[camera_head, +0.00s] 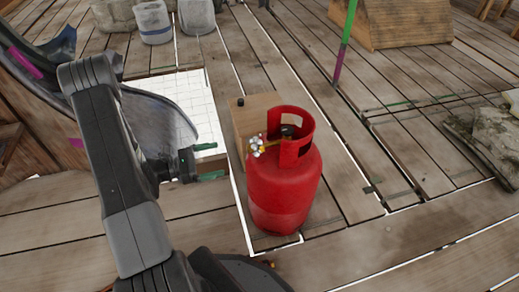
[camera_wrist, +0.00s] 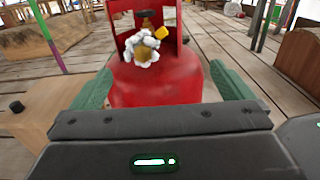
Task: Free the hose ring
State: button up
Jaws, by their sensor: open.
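A red gas cylinder (camera_head: 285,185) stands upright on the plank floor, with a cut-out collar around its top. At its valve sits a lumpy white-silver piece with yellow parts (camera_head: 257,147), which may be the hose ring; I cannot make out a clear ring. It also shows in the wrist view (camera_wrist: 141,48), in the collar's opening. My gripper (camera_head: 208,162) is open and empty, left of the cylinder and apart from it. In the wrist view its green fingers (camera_wrist: 162,88) frame the cylinder's shoulder, below the valve.
A wooden box (camera_head: 252,113) with a dark knob stands right behind the cylinder. Grey buckets (camera_head: 152,22) stand at the back left. A green and purple post (camera_head: 345,40) rises behind, near a wooden wedge (camera_head: 405,22). Grey sacks (camera_head: 490,140) lie right. Planks right of the cylinder are clear.

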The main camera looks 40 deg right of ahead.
jog(key=v, duration=1)
jog(key=shift+b, duration=0.3)
jog(key=x, duration=1)
jog(key=shift+v, duration=2.8)
